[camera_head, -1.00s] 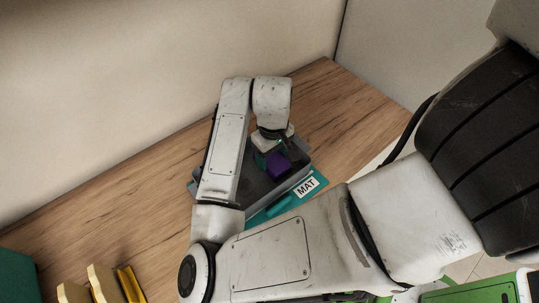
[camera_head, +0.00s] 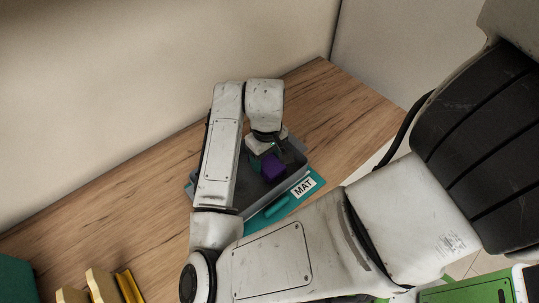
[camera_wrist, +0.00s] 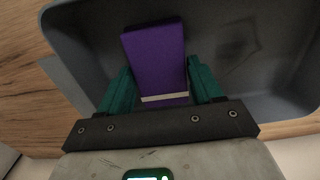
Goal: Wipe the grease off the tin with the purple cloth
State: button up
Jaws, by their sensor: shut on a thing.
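The tin is a dark grey, shallow tray (camera_head: 294,160) lying on a teal mat (camera_head: 318,179) labelled MAT. In the wrist view the tin (camera_wrist: 85,40) fills most of the picture, and a dark smudge of grease (camera_wrist: 238,52) shows on its floor to the right of the cloth. My gripper (camera_wrist: 160,90) is shut on the folded purple cloth (camera_wrist: 155,50), with a teal finger on each side. In the head view the cloth (camera_head: 272,167) is over the inside of the tin; I cannot tell whether it touches the floor. My arm hides the tin's left part.
A wooden worktop (camera_head: 120,190) runs along a pale wall, with bare room left and right of the tin. Yellow pieces (camera_head: 105,285) and a teal block (camera_head: 18,277) stand at the lower left. A green item (camera_head: 480,290) is at the lower right.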

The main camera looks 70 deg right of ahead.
jog(key=shift+w+a+f+b, duration=0.1)
jog(key=shift+w+a+b, duration=0.15)
jog(key=shift+w+a, duration=0.45)
jog(key=shift+w+a+f+b, duration=0.1)
jog(key=shift+w+a+b, duration=0.25)
jog(key=shift+a, duration=0.5)
jog(key=shift+w+a, duration=0.1)
jog(key=shift+w+a+r, duration=0.1)
jog(key=shift+w+a, duration=0.45)
jog(key=shift+a, duration=0.25)
jog(key=shift+a, duration=0.1)
jog(key=shift+w+a+r, duration=0.15)
jog(key=shift+w+a, duration=0.35)
jog(key=shift+a, duration=0.15)
jog(key=shift+w+a+f+b, duration=0.15)
jog(key=shift+w+a+b, duration=0.15)
jog(key=shift+w+a, duration=0.4)
jog(key=shift+w+a+f+b, duration=0.1)
jog(key=shift+w+a+b, duration=0.25)
jog(key=shift+a, duration=0.5)
jog(key=shift+w+a+r, duration=0.1)
jog(key=shift+w+a, duration=0.5)
jog(key=shift+a, duration=0.35)
